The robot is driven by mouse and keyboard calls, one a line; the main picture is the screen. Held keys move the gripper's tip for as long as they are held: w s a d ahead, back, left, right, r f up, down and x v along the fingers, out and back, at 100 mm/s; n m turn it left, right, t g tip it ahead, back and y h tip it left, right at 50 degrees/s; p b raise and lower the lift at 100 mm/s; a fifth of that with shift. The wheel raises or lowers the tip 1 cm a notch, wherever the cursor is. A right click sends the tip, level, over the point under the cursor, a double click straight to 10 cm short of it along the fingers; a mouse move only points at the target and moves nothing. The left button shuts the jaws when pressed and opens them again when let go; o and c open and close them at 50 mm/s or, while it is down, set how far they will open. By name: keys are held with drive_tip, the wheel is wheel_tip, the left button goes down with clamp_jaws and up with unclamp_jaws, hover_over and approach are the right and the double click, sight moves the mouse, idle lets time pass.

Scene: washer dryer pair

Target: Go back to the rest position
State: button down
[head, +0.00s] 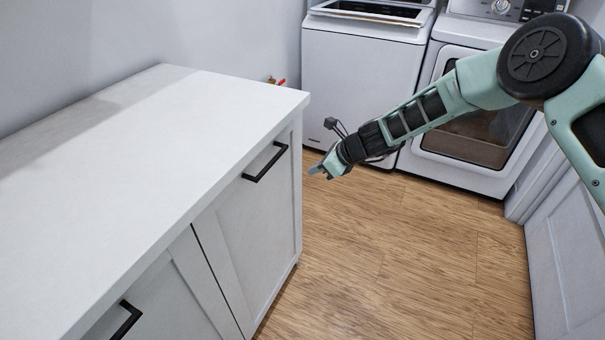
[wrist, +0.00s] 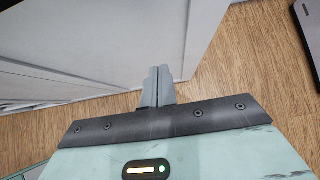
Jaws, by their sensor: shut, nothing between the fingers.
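My gripper (head: 318,169) is at the end of my green arm, in the middle of the head view. It hangs over the floor, to the right of the white cabinet (head: 252,196) and in front of the washer. In the wrist view my gripper (wrist: 157,70) shows its two grey fingers pressed together, with nothing between them. The cabinet's pale side also fills the upper left of the wrist view (wrist: 100,40). My arm reaches in from the right edge of the head view.
A white top-loading washer (head: 360,75) and a front-loading dryer (head: 450,160) stand at the back. The cabinet has black handles (head: 265,163) and a bare white top (head: 130,140). A panelled white door or wall (head: 565,260) is at right. The wooden floor (head: 400,260) is clear.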

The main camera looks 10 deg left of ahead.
drive_tip(key=s+d+r+n+g+h+p, duration=0.2)
drive_tip(key=s+d+r+n+g+p, duration=0.15)
drive_tip(key=s+r+n, duration=1.35)
drive_tip(key=s+d+r+n+h+p, duration=0.1)
drive_tip(key=s+d+r+n+h, duration=0.1)
drive_tip(key=s, duration=0.5)
drive_tip(key=s+d+r+n+h+p, duration=0.1)
drive_tip(key=s+d+r+n+h, duration=0.1)
drive_tip(key=s+d+r+n, duration=0.2)
drive_tip(key=s+d+r+n+h, duration=0.2)
drive_tip(key=s+d+n, duration=0.4)
drive_tip(key=s+d, duration=0.4)
drive_tip(key=shift+s+d+r+t+p, duration=0.4)
drive_tip(key=shift+s+r, duration=0.45)
drive_tip(key=shift+s, duration=0.3)
